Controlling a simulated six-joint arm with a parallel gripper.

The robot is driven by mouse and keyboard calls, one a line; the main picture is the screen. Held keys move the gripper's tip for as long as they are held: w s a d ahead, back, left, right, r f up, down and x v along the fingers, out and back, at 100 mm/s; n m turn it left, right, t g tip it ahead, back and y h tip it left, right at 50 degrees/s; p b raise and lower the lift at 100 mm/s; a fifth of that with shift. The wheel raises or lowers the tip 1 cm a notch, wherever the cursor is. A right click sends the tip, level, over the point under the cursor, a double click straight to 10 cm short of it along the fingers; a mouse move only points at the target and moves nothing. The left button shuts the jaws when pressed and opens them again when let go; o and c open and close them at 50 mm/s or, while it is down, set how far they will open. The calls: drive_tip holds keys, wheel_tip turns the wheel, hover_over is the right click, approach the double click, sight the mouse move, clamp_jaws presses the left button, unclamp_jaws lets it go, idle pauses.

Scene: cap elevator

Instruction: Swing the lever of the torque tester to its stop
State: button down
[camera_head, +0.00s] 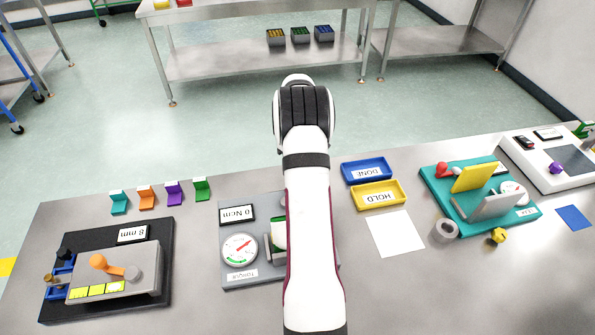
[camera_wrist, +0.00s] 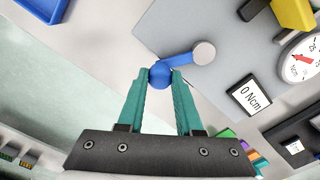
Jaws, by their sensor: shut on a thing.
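The torque tester's grey plate (camera_head: 262,207) lies in the middle of the bench, partly hidden by my arm. It carries a round dial (camera_head: 239,250) with a red needle and a sign reading 0 Ncm (camera_head: 238,213). In the wrist view the dial (camera_wrist: 303,58) and the sign (camera_wrist: 249,95) are at the right. The lever (camera_wrist: 182,62) is a short blue arm with a grey round pivot cap and a blue ball knob (camera_wrist: 160,74). My gripper (camera_wrist: 161,80) has teal fingers shut on the knob. My arm hides the lever in the head view.
At the left is a black fixture (camera_head: 165,270) with an orange lever. Blue (camera_head: 366,171) and yellow (camera_head: 378,196) trays and a white sheet (camera_head: 397,233) lie right of my arm. A teal fixture (camera_head: 445,200) stands further right. Several coloured clips (camera_head: 174,193) line the back edge.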

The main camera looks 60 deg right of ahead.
drive_tip(key=shift+w+n, duration=0.2)
drive_tip(key=shift+n, duration=0.1)
drive_tip(key=c, duration=0.6)
unclamp_jaws()
drive_tip(key=shift+o, duration=0.2)
drive_tip(key=shift+r, duration=0.1)
wheel_tip(320, 180, up, 16)
